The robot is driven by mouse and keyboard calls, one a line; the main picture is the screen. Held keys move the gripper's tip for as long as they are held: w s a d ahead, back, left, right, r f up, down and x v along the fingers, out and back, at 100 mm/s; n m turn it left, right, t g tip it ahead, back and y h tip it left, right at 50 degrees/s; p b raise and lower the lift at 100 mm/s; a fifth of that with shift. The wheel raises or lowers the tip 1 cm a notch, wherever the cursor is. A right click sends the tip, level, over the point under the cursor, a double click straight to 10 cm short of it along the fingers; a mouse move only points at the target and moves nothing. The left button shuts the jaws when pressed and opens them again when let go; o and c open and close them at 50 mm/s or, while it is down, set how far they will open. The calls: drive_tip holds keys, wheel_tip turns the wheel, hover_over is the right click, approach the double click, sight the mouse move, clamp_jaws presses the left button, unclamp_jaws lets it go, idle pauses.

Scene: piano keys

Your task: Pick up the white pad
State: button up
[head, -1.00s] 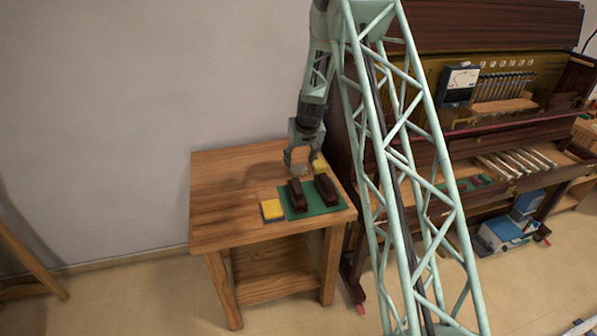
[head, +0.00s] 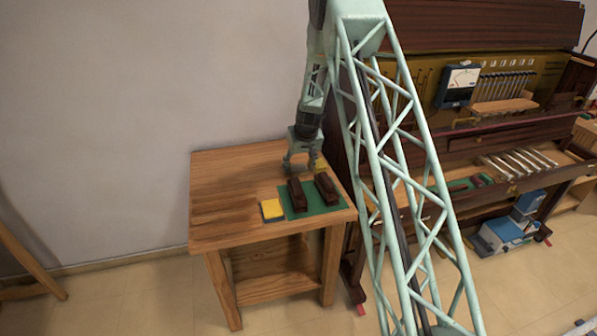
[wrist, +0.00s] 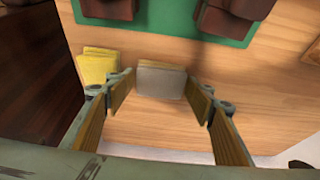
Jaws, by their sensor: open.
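The white pad (wrist: 161,82) looks pale grey in the wrist view and lies flat on the wooden table (head: 222,190). It sits between the two open fingers of my gripper (wrist: 163,108), near their tips. In the head view my gripper (head: 301,168) points down over the back part of the table and hides the pad. Whether the fingers touch the pad, I cannot tell.
A yellow pad (wrist: 98,66) lies close beside my left finger in the wrist view. A green mat (head: 318,207) holds two dark brown blocks (head: 297,194). The piano (head: 480,120) stands to the right.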

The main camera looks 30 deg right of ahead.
sight(299, 167)
drive_tip(key=shift+f, duration=0.1)
drive_tip(key=shift+c, duration=0.7)
drive_tip(key=c, duration=0.4)
drive_tip(key=shift+r+p, duration=0.9)
drive_tip(key=shift+r, duration=4.15)
